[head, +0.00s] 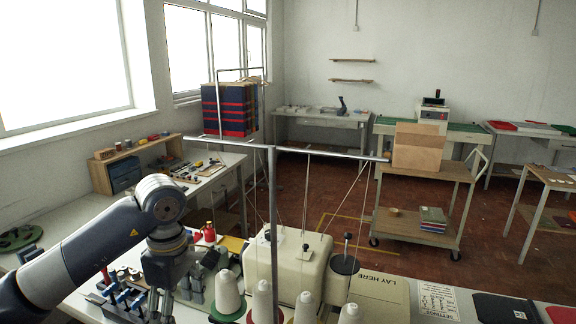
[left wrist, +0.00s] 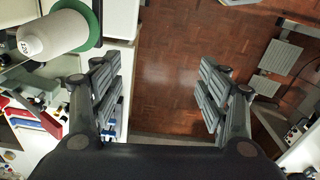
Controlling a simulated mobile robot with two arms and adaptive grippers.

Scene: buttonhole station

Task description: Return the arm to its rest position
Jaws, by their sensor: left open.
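My left arm comes in from the left in the head view, with its gripper (head: 190,285) low over the left part of the sewing table, beside the thread cones. In the left wrist view my left gripper (left wrist: 160,88) has its two fingers wide apart. Nothing is between them; brown floor (left wrist: 165,60) shows through the gap. My right gripper is not in view.
White thread cones (head: 227,292) stand right of the gripper, before a cream sewing machine (head: 288,262) and a metal thread stand (head: 272,200). One cone (left wrist: 55,35) is close to the left finger in the wrist view. A cart (head: 425,172) stands behind.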

